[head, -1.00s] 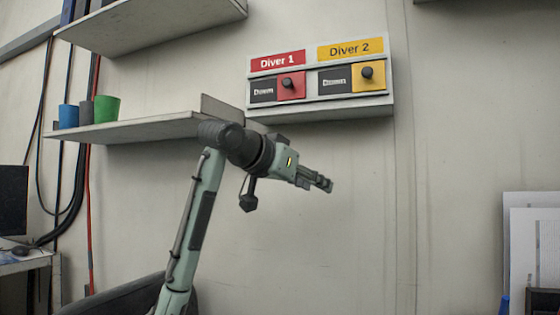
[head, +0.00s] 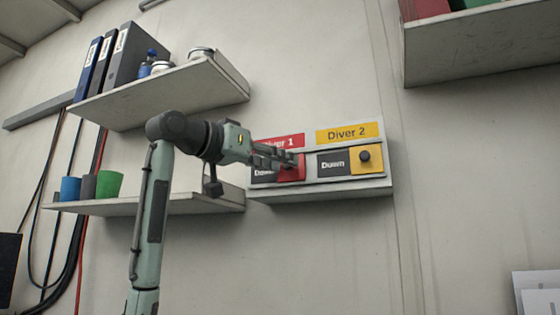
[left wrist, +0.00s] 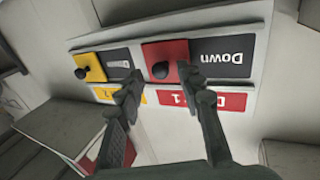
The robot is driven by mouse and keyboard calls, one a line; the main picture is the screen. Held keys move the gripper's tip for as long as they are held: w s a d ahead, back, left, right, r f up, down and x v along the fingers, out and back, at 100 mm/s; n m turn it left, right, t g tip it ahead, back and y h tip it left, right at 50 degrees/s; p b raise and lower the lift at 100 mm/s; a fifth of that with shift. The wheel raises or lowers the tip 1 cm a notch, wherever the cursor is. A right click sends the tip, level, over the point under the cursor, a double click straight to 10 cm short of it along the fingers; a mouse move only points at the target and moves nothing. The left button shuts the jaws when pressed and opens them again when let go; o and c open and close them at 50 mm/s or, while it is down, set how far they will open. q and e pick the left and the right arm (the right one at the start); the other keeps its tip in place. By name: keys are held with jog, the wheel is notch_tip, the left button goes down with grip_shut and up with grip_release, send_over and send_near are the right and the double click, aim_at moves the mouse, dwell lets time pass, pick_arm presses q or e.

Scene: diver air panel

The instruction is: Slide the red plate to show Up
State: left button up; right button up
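The panel (head: 321,192) on the wall has a red Diver 1 row and a yellow Diver 2 row. The red plate (head: 297,175) sits at the right of its slot, beside a dark field reading "Down". In the left wrist view the picture is upside down; the red plate (left wrist: 176,48) has a black knob (left wrist: 160,70). My left gripper (head: 292,158) is in front of the red plate and partly hides it. In the left wrist view its fingers (left wrist: 161,80) are apart, one on each side of the knob. Contact cannot be told. My right gripper is not in view.
The yellow plate (head: 367,168) with its knob is right of the red one, beside another "Down" field. A shelf (head: 220,200) with cups is left of the panel. An upper shelf (head: 225,90) holds binders and jars. Another shelf (head: 480,55) is at upper right.

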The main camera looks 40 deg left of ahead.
pick_arm(q)
jog(key=shift+w, duration=0.45)
grip_shut()
